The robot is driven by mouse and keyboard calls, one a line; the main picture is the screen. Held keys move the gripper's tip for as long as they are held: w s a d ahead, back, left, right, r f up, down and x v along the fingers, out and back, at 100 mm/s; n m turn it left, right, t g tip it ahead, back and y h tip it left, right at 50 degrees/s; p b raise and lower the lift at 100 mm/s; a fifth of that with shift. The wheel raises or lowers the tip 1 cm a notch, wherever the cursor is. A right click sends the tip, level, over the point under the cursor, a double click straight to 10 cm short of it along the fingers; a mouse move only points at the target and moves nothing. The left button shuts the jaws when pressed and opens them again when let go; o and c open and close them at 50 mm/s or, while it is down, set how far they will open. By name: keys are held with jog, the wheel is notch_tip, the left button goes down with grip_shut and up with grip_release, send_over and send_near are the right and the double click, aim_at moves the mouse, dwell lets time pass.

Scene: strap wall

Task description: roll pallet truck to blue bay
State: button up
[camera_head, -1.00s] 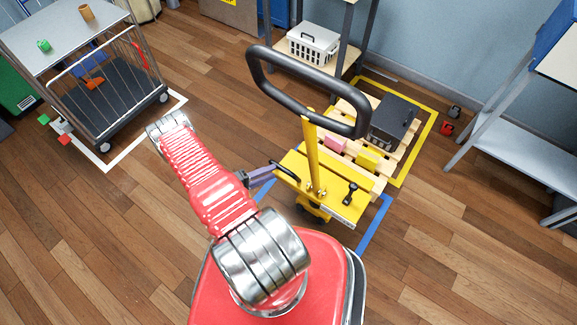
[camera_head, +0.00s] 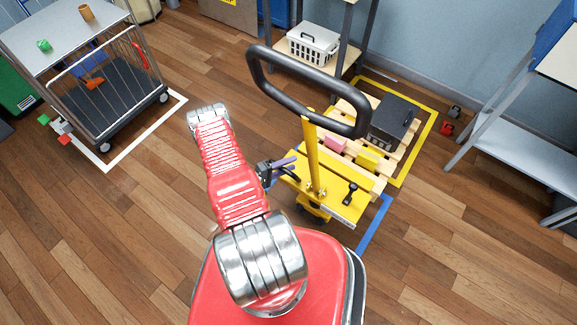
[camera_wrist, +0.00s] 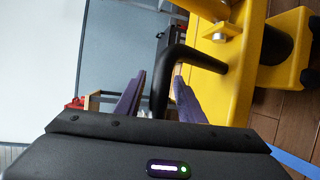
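The yellow pallet truck (camera_head: 326,197) has an upright post and a large black loop handle (camera_head: 262,75). A wooden pallet (camera_head: 385,157) at its far end carries a black case, a pink block and a yellow block. Blue floor tape (camera_head: 374,226) marks the blue bay beside and under the truck's near end; my arm hides part of it. My gripper (camera_head: 288,166) is at the truck's near left side. In the wrist view, its purple fingers (camera_wrist: 160,95) stand either side of a bent black bar (camera_wrist: 161,84) on the truck, with a gap on the left.
Yellow tape (camera_head: 418,144) outlines a bay around the pallet's far part. A shelf with a white crate (camera_head: 313,45) stands behind. A cage trolley (camera_head: 110,95) stands left in a white outline. A bench (camera_head: 515,150) stands right. The near floor on both sides is clear.

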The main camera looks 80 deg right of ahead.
jog(key=shift+c, duration=0.4)
grip_shut()
jog(key=shift+f, duration=0.1)
